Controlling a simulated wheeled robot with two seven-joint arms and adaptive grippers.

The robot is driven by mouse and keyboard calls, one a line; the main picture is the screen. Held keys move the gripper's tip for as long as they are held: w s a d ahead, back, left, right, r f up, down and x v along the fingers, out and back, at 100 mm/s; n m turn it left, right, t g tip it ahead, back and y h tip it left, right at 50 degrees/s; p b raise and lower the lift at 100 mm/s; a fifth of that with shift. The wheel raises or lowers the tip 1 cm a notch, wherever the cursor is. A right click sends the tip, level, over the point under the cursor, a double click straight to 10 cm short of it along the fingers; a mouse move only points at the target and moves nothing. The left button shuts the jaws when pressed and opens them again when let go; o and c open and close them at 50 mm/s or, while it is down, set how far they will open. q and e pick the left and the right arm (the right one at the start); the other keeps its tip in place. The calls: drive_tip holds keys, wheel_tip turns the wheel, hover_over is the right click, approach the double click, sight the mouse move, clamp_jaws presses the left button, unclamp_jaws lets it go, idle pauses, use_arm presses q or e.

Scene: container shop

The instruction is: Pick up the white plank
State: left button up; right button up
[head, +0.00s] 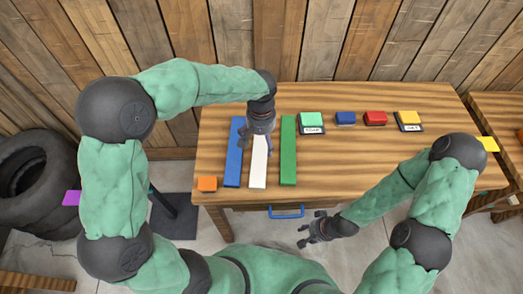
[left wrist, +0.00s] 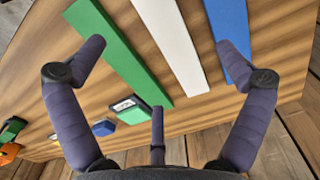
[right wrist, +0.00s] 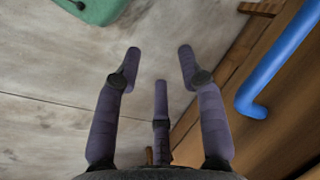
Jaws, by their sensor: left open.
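The white plank (head: 258,165) lies on the wooden table between a blue plank (head: 234,155) on its left and a green plank (head: 288,150) on its right. My left gripper (head: 262,138) is over the far part of the white plank and hides that end in the head view. In the left wrist view the white plank (left wrist: 172,45) runs between my open, empty fingers (left wrist: 165,55), with space around it. My right gripper (head: 308,232) hangs in front of the table, low over the floor. In the right wrist view its fingers (right wrist: 160,62) are spread and hold nothing.
Small green (head: 311,119), blue (head: 345,118), red (head: 375,118) and yellow (head: 408,118) blocks stand along the table's back. An orange block (head: 207,184) is at the left front corner. A blue drawer handle (head: 286,212) sticks out below the front edge. The table's middle right is clear.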

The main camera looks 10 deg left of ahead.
use_arm(q)
drive_tip(key=f, duration=0.2)
drive_tip(key=b, duration=0.2)
hover_over(262, 159)
drive_tip(key=f, duration=0.5)
drive_tip(key=shift+w+a, duration=0.1)
drive_tip(key=shift+w, duration=0.1)
wheel_tip(262, 159, down, 5)
drive_tip(key=b, duration=0.3)
drive_tip(key=shift+s, duration=0.1)
drive_tip(key=c, duration=1.3)
use_arm(e)
drive_tip(key=f, duration=0.5)
drive_tip(key=shift+w+f, duration=0.2)
drive_tip(key=shift+w, duration=0.1)
